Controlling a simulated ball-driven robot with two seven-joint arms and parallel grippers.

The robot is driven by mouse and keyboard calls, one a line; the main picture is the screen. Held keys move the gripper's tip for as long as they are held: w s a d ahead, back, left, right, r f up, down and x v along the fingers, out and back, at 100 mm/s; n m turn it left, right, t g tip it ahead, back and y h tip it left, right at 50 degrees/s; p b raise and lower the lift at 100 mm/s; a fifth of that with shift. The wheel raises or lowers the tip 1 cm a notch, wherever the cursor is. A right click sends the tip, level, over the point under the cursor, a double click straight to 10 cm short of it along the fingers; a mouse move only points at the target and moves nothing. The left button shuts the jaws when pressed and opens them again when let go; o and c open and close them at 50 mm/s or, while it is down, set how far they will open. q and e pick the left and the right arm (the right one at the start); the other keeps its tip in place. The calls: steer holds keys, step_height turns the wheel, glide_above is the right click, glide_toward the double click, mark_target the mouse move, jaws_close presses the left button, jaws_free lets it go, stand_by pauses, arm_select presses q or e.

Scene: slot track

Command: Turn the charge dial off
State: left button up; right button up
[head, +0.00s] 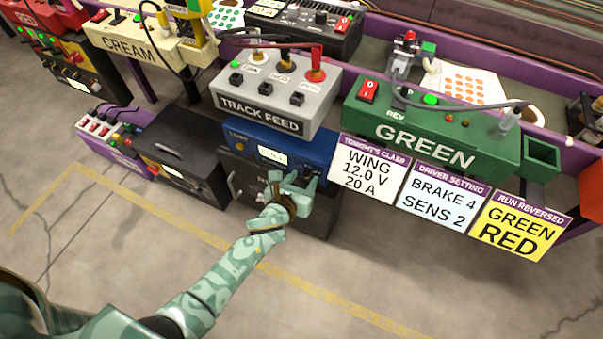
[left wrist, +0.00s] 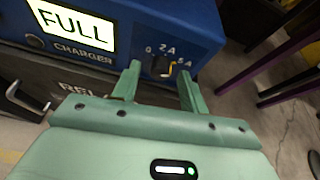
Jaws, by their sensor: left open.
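The charger is a blue box under the grey TRACK FEED unit; its body (head: 307,150) shows in the head view, and in the left wrist view its front (left wrist: 128,40) has a lit screen (left wrist: 72,27) reading FULL. The charge dial (left wrist: 160,66) is a small dark knob with a yellow mark, below the markings 0, 2A and 5A. The mark's exact setting is hard to tell. My left gripper (head: 301,182) is open, and in the left wrist view its fingertips (left wrist: 159,72) stand on either side of the dial. Contact cannot be told. My right gripper is out of view.
A dark cabinet (head: 318,217) with a handle stands under the charger. A black box (head: 185,160) stands to its left. Signs (head: 367,170) hang from the bench to the right, below the GREEN unit (head: 430,135). The floor in front is clear.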

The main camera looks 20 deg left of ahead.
arm_select(q)
steer(key=shift+w, duration=0.15)
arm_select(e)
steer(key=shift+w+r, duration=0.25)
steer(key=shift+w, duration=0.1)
arm_select(q)
jaws_close()
